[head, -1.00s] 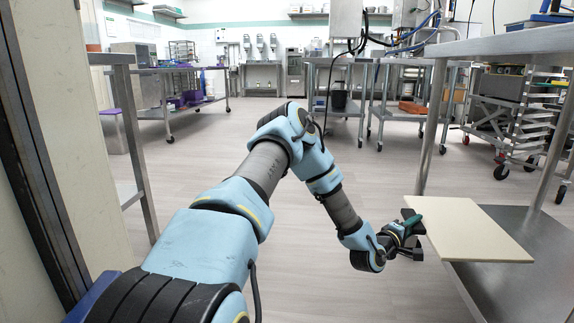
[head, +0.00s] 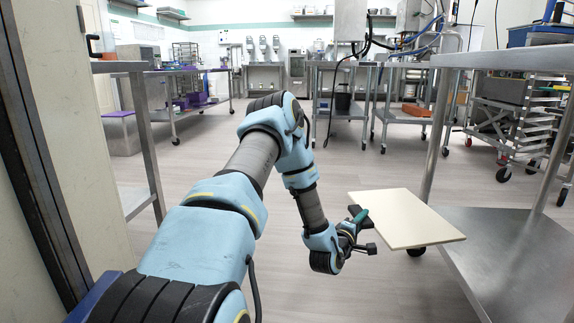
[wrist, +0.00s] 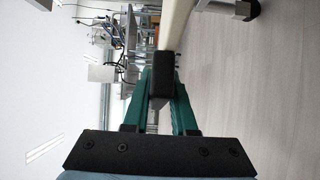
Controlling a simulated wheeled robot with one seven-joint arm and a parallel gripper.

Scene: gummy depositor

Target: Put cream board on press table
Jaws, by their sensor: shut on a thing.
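The cream board (head: 407,219) is a flat, pale rectangle held roughly level in the air in the head view. My gripper (head: 360,217) is shut on its near left edge. In the wrist view the board (wrist: 172,25) shows edge-on, and the green fingers of my gripper (wrist: 160,95) close in at its end. The board is in front of the metal table at the right, at about the height of its lower shelf, and overlaps the shelf's left edge in the picture. Which table is the press table, I cannot tell.
The metal table at right has a bare lower shelf (head: 510,262) and a top (head: 505,53). A rack trolley (head: 515,110) stands behind it. Wheeled tables (head: 345,62) stand at the back. The floor (head: 300,130) in the middle is clear. A door frame (head: 35,170) is close at left.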

